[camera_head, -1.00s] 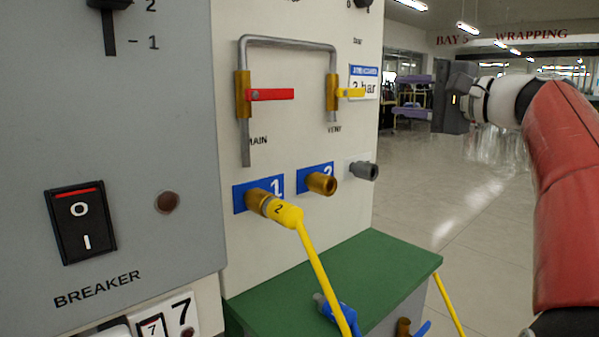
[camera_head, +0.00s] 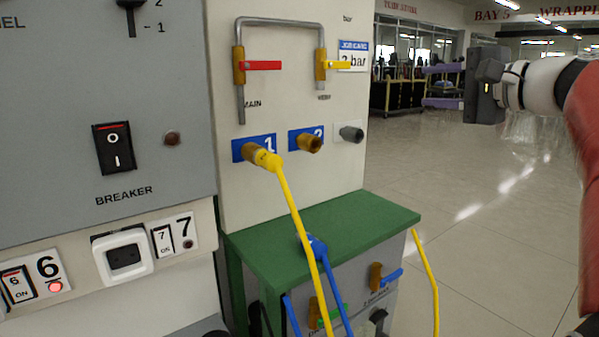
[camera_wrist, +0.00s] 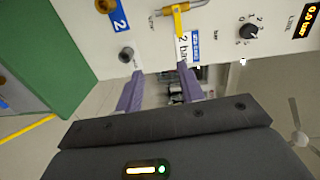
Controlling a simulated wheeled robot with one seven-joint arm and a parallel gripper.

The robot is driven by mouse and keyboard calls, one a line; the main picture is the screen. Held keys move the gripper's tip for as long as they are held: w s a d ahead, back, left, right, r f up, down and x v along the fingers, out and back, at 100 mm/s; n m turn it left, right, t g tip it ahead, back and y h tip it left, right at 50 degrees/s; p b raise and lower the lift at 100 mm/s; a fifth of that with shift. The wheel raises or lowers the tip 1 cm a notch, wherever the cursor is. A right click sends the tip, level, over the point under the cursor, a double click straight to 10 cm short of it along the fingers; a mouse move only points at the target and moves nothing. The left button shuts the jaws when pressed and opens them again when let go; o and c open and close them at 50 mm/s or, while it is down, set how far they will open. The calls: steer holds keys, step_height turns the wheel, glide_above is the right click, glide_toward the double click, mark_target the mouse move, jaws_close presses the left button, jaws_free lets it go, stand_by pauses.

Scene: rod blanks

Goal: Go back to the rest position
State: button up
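My gripper (camera_head: 428,86) is at the upper right in the head view, to the right of the panel. Its two purple fingers reach left and stand apart with nothing between them. In the wrist view the gripper (camera_wrist: 158,86) also shows open and empty, with the panel beyond the fingers. The yellow hose (camera_head: 291,210) has its end on brass port 1 (camera_head: 256,152). Brass port 2 (camera_head: 309,143) and the grey port (camera_head: 351,133) have nothing on them.
A green-topped stand (camera_head: 345,225) juts out below the ports, with a blue hose (camera_head: 317,246) on it. The grey breaker panel (camera_head: 60,120) is at left. A red-handled valve (camera_head: 263,65) is on the pipe above. The floor (camera_head: 480,240) at right is clear.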

steer(key=s+a+f+n+g+h, duration=0.25)
steer(key=s+a+f, duration=0.2)
steer(key=f, duration=0.45)
steer(key=s+a+f+n+g+h, duration=0.1)
steer(key=s+a+f+g+h, duration=0.25)
steer(key=f, duration=0.55)
steer(key=s+f+n+g+h, duration=0.2)
steer(key=s+f+n+h, duration=0.2)
steer(key=s+f, duration=1.3)
step_height(320, 180, down, 4)
steer(key=n, duration=0.3)
steer(key=shift+s+r, duration=0.15)
